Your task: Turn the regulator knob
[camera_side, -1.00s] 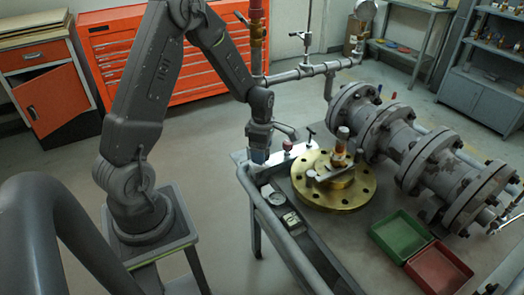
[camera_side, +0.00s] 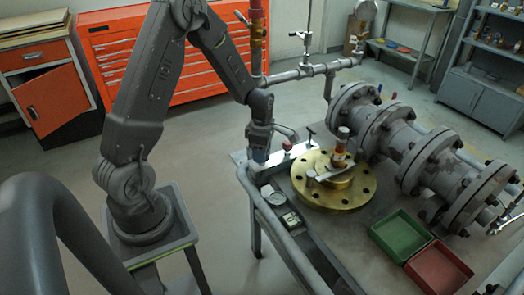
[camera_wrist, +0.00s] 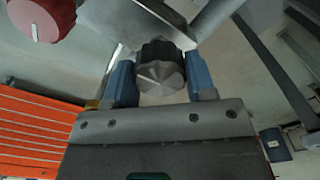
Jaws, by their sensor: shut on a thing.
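The regulator knob (camera_wrist: 160,72) is a dark ribbed knob with a light pointer line on its grey face, in the middle of the wrist view. My gripper (camera_wrist: 161,84) has its two blue fingers on either side of the knob and is shut on it. In the side view my gripper (camera_side: 259,155) points down at the left corner of the workbench. The knob is hidden there behind the gripper.
A red knob (camera_wrist: 40,18) is close by at the upper left of the wrist view. Green (camera_side: 397,232) and red trays lie farther right.

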